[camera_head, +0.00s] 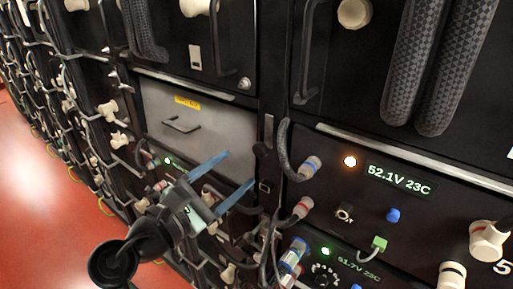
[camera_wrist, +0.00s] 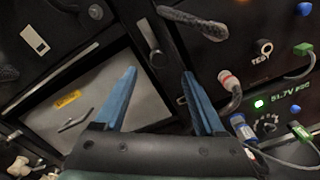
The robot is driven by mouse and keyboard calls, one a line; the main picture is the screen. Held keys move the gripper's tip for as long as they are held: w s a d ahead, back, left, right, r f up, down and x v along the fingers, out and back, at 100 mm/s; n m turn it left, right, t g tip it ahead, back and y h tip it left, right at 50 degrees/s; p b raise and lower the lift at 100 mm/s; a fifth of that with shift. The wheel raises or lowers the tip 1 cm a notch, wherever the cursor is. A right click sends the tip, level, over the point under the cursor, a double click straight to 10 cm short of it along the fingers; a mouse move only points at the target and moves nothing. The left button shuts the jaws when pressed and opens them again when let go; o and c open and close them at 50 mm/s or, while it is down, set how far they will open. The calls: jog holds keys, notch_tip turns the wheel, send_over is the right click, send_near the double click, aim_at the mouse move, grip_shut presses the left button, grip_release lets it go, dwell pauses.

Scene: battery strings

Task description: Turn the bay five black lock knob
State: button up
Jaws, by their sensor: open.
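My gripper (camera_head: 240,168) is open and empty, its two blue fingers pointing right in front of the rack. In the wrist view the gripper (camera_wrist: 160,71) spans the edge between a grey drawer panel and the dark post. A "5" is printed at the lower right of the head view, near the module whose display (camera_head: 398,180) reads 52.1V 23C with an orange light (camera_head: 350,161). A small round control (camera_head: 345,212) sits under that light; it is marked TEST in the wrist view (camera_wrist: 262,47). I cannot single out the black lock knob with certainty.
A grey drawer panel (camera_head: 165,125) with a handle lies behind the fingers. Red- and blue-banded connectors (camera_head: 303,207) and looping cables stand out right of the gripper. A lower module has a black dial (camera_head: 323,275) and a green light. Red floor (camera_head: 50,190) is clear at left.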

aim_at(258, 152)
jog(key=x, duration=0.9)
jog(key=shift+w+d+p, duration=0.15)
jog(key=shift+w+p, duration=0.15)
jog(key=shift+c, duration=0.4)
grip_shut()
